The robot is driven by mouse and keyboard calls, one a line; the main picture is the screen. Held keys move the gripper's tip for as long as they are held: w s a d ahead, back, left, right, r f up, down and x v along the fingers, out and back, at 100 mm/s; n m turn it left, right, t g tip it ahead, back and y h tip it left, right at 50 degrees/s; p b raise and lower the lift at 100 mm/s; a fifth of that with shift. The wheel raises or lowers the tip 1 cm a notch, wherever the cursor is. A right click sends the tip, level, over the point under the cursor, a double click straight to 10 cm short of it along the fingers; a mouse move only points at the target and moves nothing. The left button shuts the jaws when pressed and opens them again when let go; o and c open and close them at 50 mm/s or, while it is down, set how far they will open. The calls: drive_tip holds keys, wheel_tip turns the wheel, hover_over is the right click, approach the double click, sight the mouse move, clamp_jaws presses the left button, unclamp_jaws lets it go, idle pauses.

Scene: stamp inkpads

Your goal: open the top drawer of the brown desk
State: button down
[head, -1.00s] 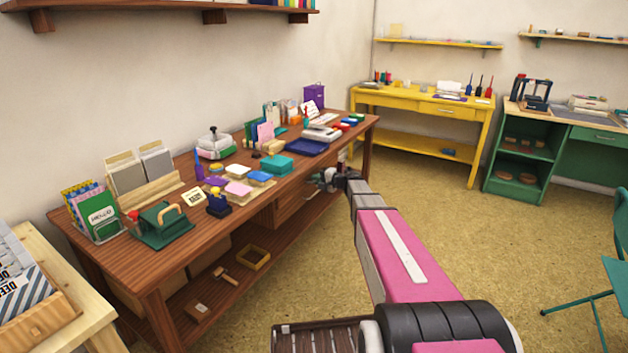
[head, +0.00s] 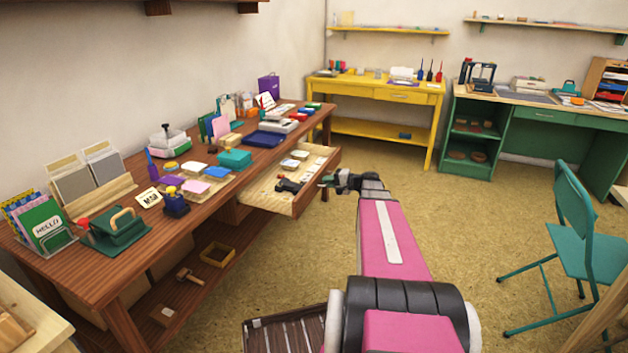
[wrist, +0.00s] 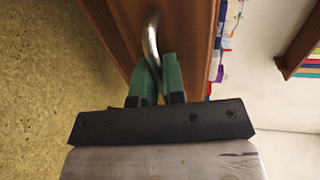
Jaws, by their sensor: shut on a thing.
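The brown desk (head: 85,270) runs along the left wall in the head view. Its top drawer (head: 268,201) stands pulled out toward my arm, with small items inside, among them pale pads and a dark object. My gripper (head: 328,180) is at the drawer's front in the head view. In the wrist view my gripper's green fingers (wrist: 159,82) are shut on the curved metal handle (wrist: 151,42) of the drawer front (wrist: 185,30). The handle is partly hidden between the fingers.
The desk top holds stamps, inkpads, card racks and a green press (head: 115,232). A yellow table (head: 395,95) stands at the back, with a green desk (head: 520,130) to its right. A teal folding chair (head: 580,230) is at right. Open floor lies between.

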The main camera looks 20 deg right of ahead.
drive_tip(key=shift+f+v, duration=0.15)
drive_tip(key=shift+v, duration=0.65)
drive_tip(key=shift+f+v, duration=0.2)
drive_tip(key=shift+v, duration=0.6)
drive_tip(key=c, duration=1.5)
unclamp_jaws()
drive_tip(key=v, duration=1.1)
